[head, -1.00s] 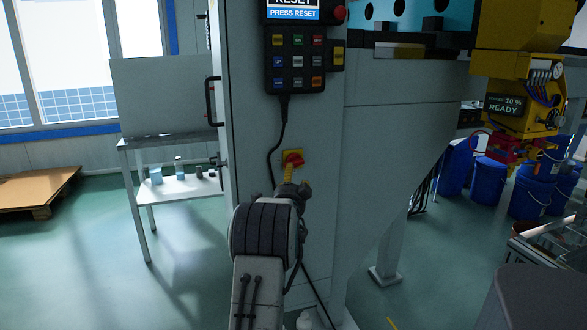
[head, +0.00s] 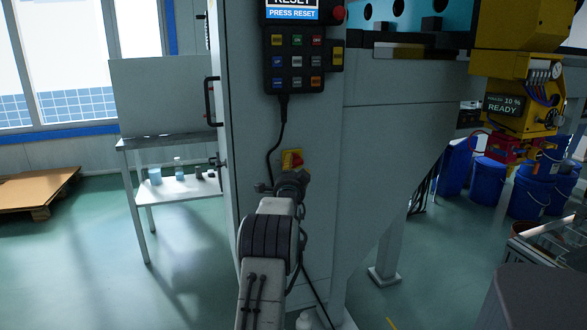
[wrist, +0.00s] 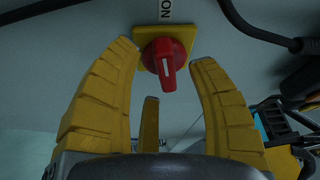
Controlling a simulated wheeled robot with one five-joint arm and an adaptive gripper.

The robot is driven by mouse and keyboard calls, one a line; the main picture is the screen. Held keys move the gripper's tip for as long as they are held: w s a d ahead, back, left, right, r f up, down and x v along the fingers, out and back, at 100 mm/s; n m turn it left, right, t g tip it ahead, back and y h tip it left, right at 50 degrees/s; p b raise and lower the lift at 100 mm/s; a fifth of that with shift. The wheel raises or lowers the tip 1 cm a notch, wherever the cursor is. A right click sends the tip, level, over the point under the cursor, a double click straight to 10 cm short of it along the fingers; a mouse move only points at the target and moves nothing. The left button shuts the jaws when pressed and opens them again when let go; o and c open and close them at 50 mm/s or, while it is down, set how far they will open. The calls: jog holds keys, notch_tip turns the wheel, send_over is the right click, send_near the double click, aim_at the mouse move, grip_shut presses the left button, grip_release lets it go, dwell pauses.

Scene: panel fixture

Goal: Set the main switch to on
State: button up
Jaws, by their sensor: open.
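The main switch is a red rotary knob (wrist: 165,62) on a yellow square plate (wrist: 148,34). In the wrist view its white-marked handle points down and slightly right, away from an ON label (wrist: 166,10) at the plate's top edge. My gripper (wrist: 164,80) is open, with yellow fingers to the left and right of the knob and a third finger below it. No finger clearly touches the knob. In the head view the yellow plate (head: 287,158) shows on the grey cabinet, and my wrist hides the fingers and part of the knob.
A keypad panel (head: 294,62) hangs above the switch, and its black cable (head: 274,150) runs down just left of the plate. A door handle (head: 210,100) sticks out at the cabinet's left edge. A small table (head: 180,188) stands further left.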

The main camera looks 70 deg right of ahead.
jog(key=shift+w+d, duration=0.15)
jog(key=shift+d, duration=0.4)
jog(key=shift+o, duration=0.3)
